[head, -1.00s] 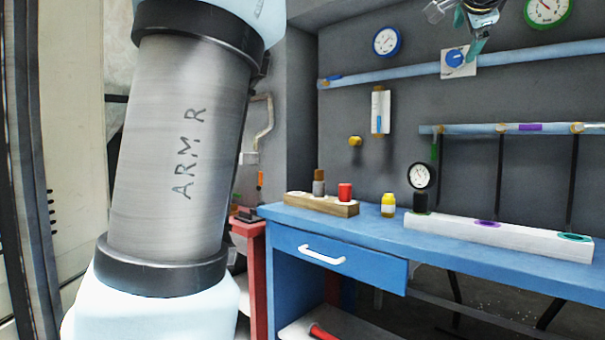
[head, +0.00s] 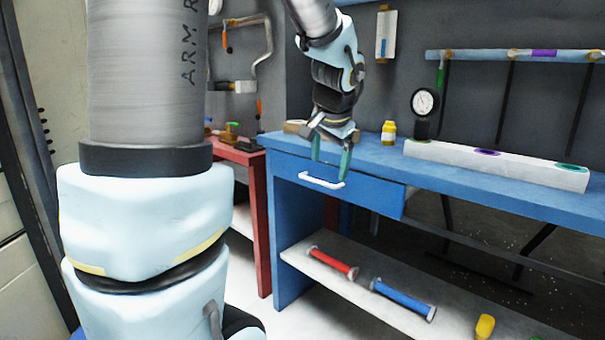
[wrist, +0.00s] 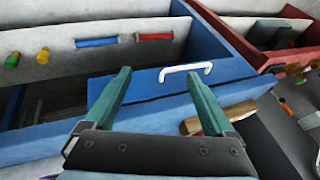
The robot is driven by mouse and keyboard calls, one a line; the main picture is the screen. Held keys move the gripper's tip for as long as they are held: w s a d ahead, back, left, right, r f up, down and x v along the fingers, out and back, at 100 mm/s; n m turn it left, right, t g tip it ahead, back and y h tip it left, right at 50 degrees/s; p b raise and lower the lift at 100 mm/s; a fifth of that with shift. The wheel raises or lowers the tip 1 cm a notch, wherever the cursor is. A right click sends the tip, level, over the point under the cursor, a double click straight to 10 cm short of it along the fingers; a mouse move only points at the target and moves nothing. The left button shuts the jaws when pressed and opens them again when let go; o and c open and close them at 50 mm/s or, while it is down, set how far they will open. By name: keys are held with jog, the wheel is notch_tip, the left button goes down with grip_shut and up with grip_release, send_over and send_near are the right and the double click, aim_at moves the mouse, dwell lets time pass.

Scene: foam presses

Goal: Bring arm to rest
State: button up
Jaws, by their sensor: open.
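My gripper (head: 331,158) hangs in front of the blue bench, its teal fingers pointing down near the drawer front. The fingers are apart with nothing between them. In the wrist view, my gripper (wrist: 160,95) shows two teal fingers spread wide, and the white drawer handle (wrist: 186,72) lies beyond them. In the head view the handle (head: 322,182) is just below the fingertips; I cannot tell whether they touch it. The blue drawer (head: 375,192) looks shut in the head view. My own arm links fill the left of the head view.
The blue bench (head: 480,190) carries a white block (head: 500,164), a black gauge (head: 423,103) and a yellow bottle (head: 389,132). Red and blue cylinders (head: 402,299) lie on the lower shelf. A red bench (head: 256,190) stands at left. Floor between benches is partly clear.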

jog(key=s+a+f+n+g, duration=0.4)
jog(key=s+a+f+n, duration=0.4)
jog(key=s+a+f, duration=0.6)
notch_tip(320, 180, up, 19)
jog(key=d+p, duration=0.1)
jog(key=p, duration=1.7)
jog(key=shift+s+d+f+p, duration=0.15)
jog(key=shift+s+p, duration=0.05)
jog(key=shift+p, duration=0.15)
